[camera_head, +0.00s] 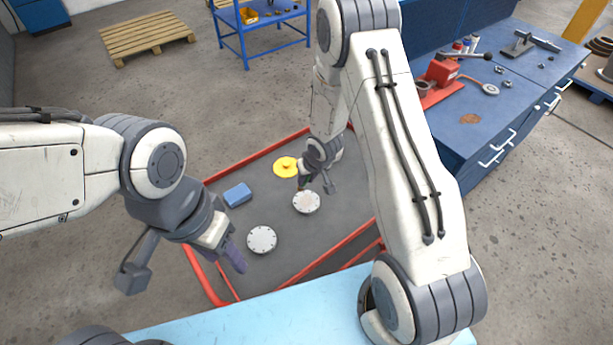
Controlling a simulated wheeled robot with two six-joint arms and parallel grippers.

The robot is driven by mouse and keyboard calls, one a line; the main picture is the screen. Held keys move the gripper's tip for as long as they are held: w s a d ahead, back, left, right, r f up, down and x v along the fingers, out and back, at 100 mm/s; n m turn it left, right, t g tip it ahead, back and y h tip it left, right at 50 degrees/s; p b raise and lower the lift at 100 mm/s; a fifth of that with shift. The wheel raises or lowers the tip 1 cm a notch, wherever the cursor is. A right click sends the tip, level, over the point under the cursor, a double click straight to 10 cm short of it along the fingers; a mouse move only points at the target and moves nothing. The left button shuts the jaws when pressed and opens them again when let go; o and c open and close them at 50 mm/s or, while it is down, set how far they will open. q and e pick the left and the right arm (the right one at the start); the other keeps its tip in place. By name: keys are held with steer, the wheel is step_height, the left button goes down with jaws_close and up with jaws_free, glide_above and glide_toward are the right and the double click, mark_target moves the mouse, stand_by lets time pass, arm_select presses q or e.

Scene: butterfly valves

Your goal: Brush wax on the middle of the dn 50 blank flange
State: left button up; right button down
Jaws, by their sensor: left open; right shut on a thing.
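Two pale round flanges with bolt holes lie on the grey top of a red-railed cart (320,255). The nearer flange (262,239) has a plain pale face; the farther flange (306,202) shows a slightly pinkish-tan middle. I cannot read which one is the DN 50. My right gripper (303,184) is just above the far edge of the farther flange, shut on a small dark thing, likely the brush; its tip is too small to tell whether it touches. My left gripper (236,259) is open, pointing down left of the nearer flange, with nothing visible in it.
A blue block (237,195) and a yellow round piece (285,167) lie on the cart. A blue workbench (475,135) with a red tool stands at the right. A pallet (147,38) and a blue table (262,24) stand at the back.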

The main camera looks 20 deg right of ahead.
stand_by(0.6)
steer(key=b, duration=1.1)
steer(key=a+f+h+b, duration=0.1)
steer(key=b, duration=1)
steer(key=shift+s+a+h, duration=0.15)
steer(key=shift+h, duration=0.15)
steer(key=shift+r, duration=0.1)
